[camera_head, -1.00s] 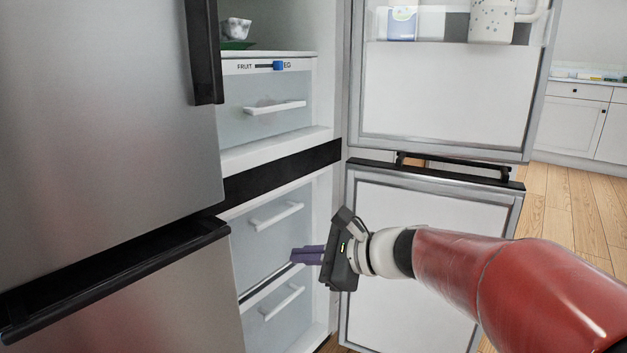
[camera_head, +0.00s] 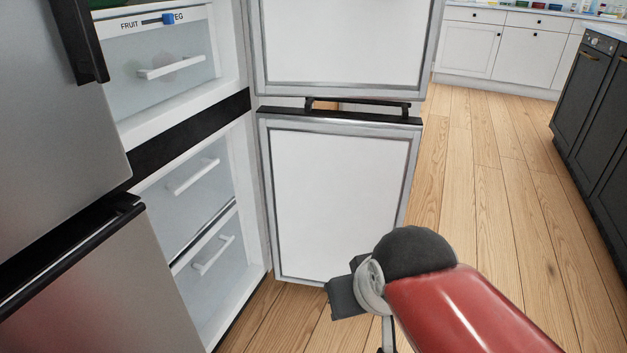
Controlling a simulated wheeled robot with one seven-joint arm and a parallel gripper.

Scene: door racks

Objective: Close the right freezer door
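The right freezer door (camera_head: 335,190) is the lower right door. It stands wide open, with its white inner panel facing me and a dark strip along its top edge. The freezer compartment (camera_head: 172,195) to its left shows drawers with white handles. My gripper (camera_head: 345,298) is low in the picture, in front of the door's lower right corner. I cannot tell whether it touches the door. Its fingers are hidden, so its opening does not show.
The upper right fridge door (camera_head: 345,40) also stands open above the freezer door. The left doors (camera_head: 55,110) are shut. Wooden floor (camera_head: 480,190) is clear to the right, up to dark cabinets (camera_head: 597,110) and white cabinets (camera_head: 510,45).

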